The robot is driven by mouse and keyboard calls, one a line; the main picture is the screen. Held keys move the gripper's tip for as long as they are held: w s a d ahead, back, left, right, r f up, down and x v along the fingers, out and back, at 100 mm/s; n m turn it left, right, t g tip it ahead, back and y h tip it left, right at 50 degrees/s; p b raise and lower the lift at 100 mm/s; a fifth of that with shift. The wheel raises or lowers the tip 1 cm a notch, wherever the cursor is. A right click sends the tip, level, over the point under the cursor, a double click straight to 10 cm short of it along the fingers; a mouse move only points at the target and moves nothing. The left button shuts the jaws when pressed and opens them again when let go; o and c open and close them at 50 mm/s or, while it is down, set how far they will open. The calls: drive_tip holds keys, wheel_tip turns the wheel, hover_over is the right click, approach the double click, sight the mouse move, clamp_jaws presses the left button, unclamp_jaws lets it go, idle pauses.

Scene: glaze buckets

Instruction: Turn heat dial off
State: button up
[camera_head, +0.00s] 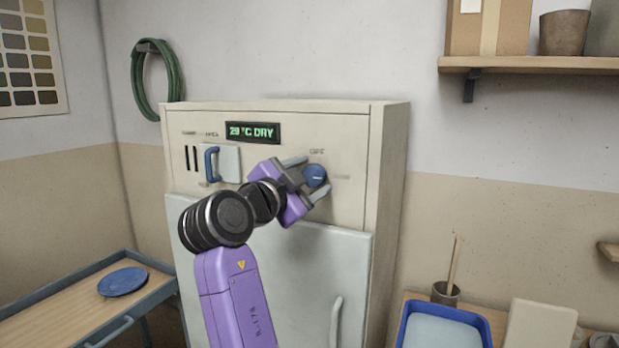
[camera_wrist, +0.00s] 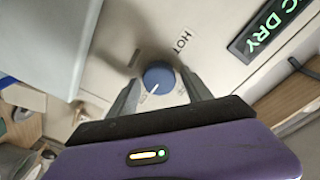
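The heat dial (camera_head: 315,176) is a round blue knob on the upper right of the beige cabinet's front panel. In the wrist view the dial (camera_wrist: 158,75) shows a white pointer line aimed down-left, away from the HOT label (camera_wrist: 183,40). My gripper (camera_head: 318,172) is at the panel, with one finger above-left of the dial and one below-right. In the wrist view my gripper (camera_wrist: 160,77) is open around the dial, with a small gap seeming to show on each side.
A cart with a blue plate (camera_head: 122,281) stands left; a blue tray (camera_head: 405,325) sits right.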

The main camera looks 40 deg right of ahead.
drive_tip(key=c, duration=1.1)
drive_tip(key=shift+o, duration=0.2)
drive_tip(key=shift+n, duration=0.3)
drive_tip(key=n, duration=0.3)
drive_tip(key=shift+n, duration=0.3)
drive_tip(key=n+p, duration=0.1)
drive_tip(key=n, duration=0.3)
drive_tip(key=shift+n+t+p, duration=0.3)
drive_tip(key=shift+n, duration=0.1)
drive_tip(key=n+p, duration=0.3)
drive_tip(key=n, duration=0.2)
drive_tip(key=shift+w+n+t, duration=0.1)
drive_tip(key=shift+n+t, duration=0.2)
drive_tip(key=shift+n, duration=0.1)
drive_tip(key=shift+a+f+n+t+p, duration=0.1)
drive_tip(key=shift+n+t+p, duration=0.2)
drive_tip(key=shift+n+p, duration=1.45)
drive_tip(key=shift+f+n, duration=0.1)
drive_tip(key=shift+n, duration=0.35)
